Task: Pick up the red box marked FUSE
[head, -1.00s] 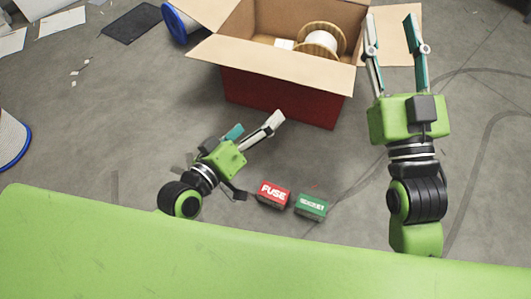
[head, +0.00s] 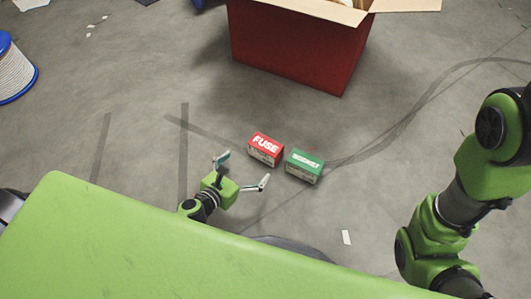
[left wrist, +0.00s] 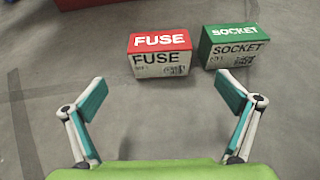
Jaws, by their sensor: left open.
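The red box marked FUSE (head: 265,148) sits on the floor in the head view, with a red top and a pale printed side. It also shows in the left wrist view (left wrist: 159,53), upright and ahead of the fingers. My left gripper (head: 243,171) is open and empty, just short of the box. In the left wrist view its two fingers (left wrist: 160,95) are spread wide, with bare floor between them and the box beyond. My right arm shows at the right of the head view, but its gripper is out of the picture.
A green box marked SOCKET (head: 304,166) stands close to the right of the red box, with a small gap. A large red carton (head: 298,50) with open flaps stands behind. A cable spool (head: 14,72) is at the far left. Floor left of the boxes is clear.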

